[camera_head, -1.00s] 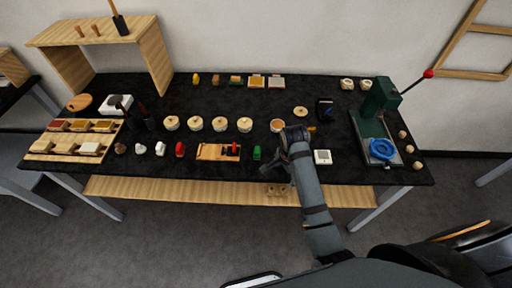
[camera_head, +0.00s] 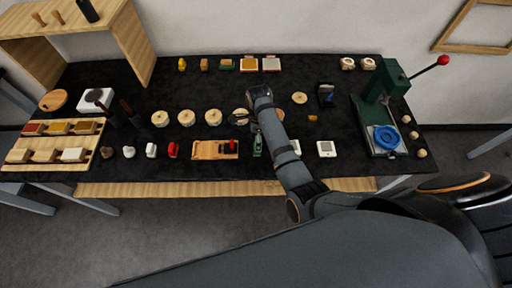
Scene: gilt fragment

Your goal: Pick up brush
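I cannot tell for certain which thing is the brush. Two slim dark upright tools, perhaps brushes, stand at the left of the black table: one tool (camera_head: 106,115) beside the white block and another tool (camera_head: 131,112) just right of it. My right gripper (camera_head: 258,94) is over the middle of the table, well to the right of these tools. It partly covers a round pale-lidded pot (camera_head: 240,114). Its fingers are too small and dark to tell open from shut, and I see nothing held. My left gripper is not in view.
The black table (camera_head: 205,90) holds a row of round pots (camera_head: 186,118), a wooden tray of coloured blocks (camera_head: 60,141), small blocks along the front and a green press (camera_head: 379,95) at right. A wooden shelf (camera_head: 133,40) stands at back left.

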